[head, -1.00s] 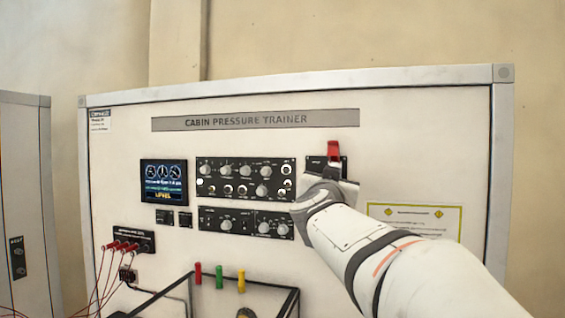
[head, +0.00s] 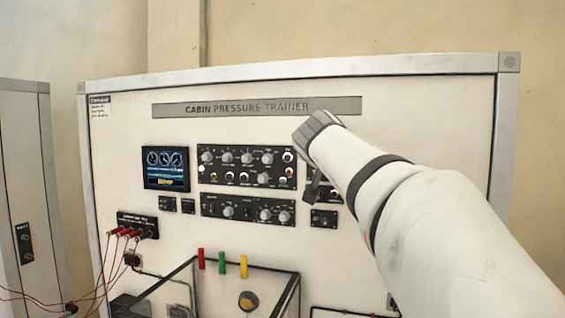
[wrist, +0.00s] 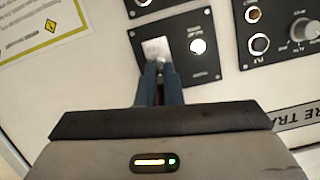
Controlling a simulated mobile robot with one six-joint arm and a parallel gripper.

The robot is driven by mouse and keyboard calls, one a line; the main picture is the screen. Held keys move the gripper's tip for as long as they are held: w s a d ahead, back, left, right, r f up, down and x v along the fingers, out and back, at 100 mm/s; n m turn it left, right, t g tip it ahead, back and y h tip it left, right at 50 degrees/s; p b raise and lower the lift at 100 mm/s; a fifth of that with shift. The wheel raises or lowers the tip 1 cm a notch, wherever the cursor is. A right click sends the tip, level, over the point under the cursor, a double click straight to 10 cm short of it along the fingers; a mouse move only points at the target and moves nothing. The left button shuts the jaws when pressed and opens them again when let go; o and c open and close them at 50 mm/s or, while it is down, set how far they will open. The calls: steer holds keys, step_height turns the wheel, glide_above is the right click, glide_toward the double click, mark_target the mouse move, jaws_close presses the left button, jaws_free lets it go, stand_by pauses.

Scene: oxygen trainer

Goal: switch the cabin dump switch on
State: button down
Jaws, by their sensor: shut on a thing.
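The cabin dump switch (wrist: 154,48) sits on a small black panel (wrist: 190,68) in the wrist view, with a bright plate around its base. My gripper (wrist: 158,70) is shut at this switch, its fingertips close to the plate. A strip of red, seemingly the switch's guard, shows between the fingers. I cannot tell whether the fingers pinch the lever or the guard. The lever's position is mostly hidden. A round lamp (wrist: 198,46) beside the switch looks bright white.
The trainer board (head: 125,180) carries a screen (head: 165,168) and knob panels (head: 248,166). Red plugs with cables (head: 124,232) are at left. A clear black-edged box (head: 200,300) with coloured clips juts out below. Free space lies above the board.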

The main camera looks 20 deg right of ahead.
steer(key=shift+r+g+y, duration=0.3)
steer(key=shift+r+g, duration=0.05)
steer(key=shift+g, duration=0.15)
stand_by(0.4)
steer(key=c, duration=1.6)
jaws_free()
steer(key=shift+f, duration=0.1)
steer(key=b+v, duration=0.1)
steer(key=v, duration=0.6)
steer(key=shift+s+a+r, duration=0.15)
steer(key=shift+s+r, duration=0.05)
steer(key=shift+s, duration=0.05)
